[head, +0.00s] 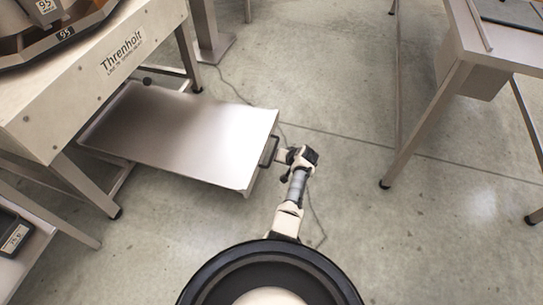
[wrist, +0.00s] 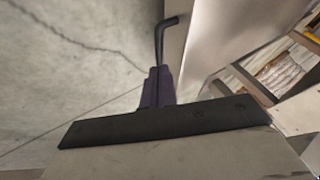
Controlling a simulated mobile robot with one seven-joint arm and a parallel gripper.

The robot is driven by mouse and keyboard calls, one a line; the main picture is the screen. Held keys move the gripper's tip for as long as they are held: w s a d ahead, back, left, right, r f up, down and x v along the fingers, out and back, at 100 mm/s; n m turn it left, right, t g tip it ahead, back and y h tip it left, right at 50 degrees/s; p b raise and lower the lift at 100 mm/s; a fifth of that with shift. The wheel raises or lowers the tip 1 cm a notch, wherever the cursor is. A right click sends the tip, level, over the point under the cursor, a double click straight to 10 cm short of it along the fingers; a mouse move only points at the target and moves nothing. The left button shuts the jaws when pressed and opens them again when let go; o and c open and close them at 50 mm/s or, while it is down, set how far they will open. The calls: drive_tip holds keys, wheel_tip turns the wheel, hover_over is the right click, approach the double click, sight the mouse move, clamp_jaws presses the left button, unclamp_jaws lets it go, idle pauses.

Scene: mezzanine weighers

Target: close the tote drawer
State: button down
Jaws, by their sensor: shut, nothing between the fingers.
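The tote drawer (head: 185,135) is a flat stainless-steel drawer pulled far out from under the weigher frame. Its dark bar handle (head: 270,151) is on the right-hand end. My gripper (head: 281,156) is shut at that handle, with nothing visible between its fingers. In the wrist view the dark fingers (wrist: 158,86) are together, and the bent black handle (wrist: 160,40) rises just beyond their tips. I cannot tell whether they touch it. The drawer's steel face (wrist: 225,40) fills the upper middle of that view.
The weigher frame (head: 95,80) stands at the upper left. A steel table (head: 500,50) stands at the upper right, its leg on the floor. A thin cable lies on the concrete near my arm. The floor between drawer and table is otherwise clear.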

sight(268, 165)
drive_tip(key=b+x, duration=1)
drive_tip(key=shift+s+f+b, duration=0.1)
drive_tip(key=shift+b, duration=0.25)
drive_tip(key=shift+w+a+r, duration=0.15)
drive_tip(key=shift+w+a, duration=0.05)
drive_tip(key=shift+a, duration=0.35)
drive_tip(key=shift+w+a+r, duration=0.1)
drive_tip(key=shift+w+a, duration=0.15)
drive_tip(key=shift+a, duration=0.35)
drive_tip(key=shift+w+a, duration=0.2)
drive_tip(key=shift+a, duration=0.5)
